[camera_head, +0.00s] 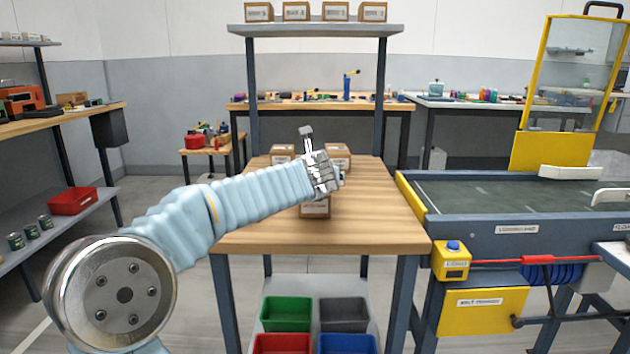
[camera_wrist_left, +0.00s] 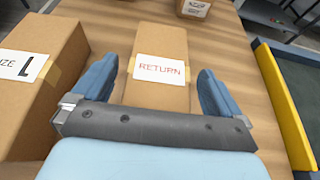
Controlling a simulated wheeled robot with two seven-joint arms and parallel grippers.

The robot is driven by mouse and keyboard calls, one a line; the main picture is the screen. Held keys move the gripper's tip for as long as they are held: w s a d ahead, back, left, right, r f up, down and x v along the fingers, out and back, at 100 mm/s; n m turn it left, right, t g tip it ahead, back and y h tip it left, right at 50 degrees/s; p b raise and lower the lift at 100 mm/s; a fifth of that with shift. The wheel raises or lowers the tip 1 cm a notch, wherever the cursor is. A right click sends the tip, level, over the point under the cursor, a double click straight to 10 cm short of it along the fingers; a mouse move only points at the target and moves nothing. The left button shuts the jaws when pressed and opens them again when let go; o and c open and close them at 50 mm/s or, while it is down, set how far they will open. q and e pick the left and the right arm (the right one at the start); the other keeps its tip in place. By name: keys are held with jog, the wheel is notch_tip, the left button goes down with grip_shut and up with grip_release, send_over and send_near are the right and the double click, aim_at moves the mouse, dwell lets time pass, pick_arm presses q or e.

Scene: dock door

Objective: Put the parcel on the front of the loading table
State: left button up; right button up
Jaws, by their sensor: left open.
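A brown box labelled RETURN (camera_wrist_left: 158,50) stands on the wooden table (camera_wrist_left: 222,85) in the left wrist view. My left gripper (camera_wrist_left: 158,75) is open, with one finger on each side of this box and visible gaps beside it. In the head view, my left gripper (camera_head: 328,174) is over the middle of the wooden table (camera_head: 385,215). A cardboard box (camera_head: 315,209) shows just below it, partly covered. I cannot tell if this is the RETURN box. My right gripper is not in view.
A larger SIZE L box (camera_wrist_left: 38,75) stands close left of the RETURN box; another box (camera_wrist_left: 196,8) is farther back. Two boxes (camera_head: 283,152) (camera_head: 338,155) show behind my gripper. A conveyor (camera_head: 480,195) adjoins on the right. The table's front is clear.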

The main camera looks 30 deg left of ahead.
pick_arm(q)
jog(key=shift+s+d+r, duration=0.1)
jog(key=shift+s+r, duration=0.1)
jog(key=shift+r, duration=0.05)
jog(key=v, duration=1.1)
jog(key=shift+s+d, duration=0.15)
jog(key=shift+s, duration=0.1)
dwell(0.8)
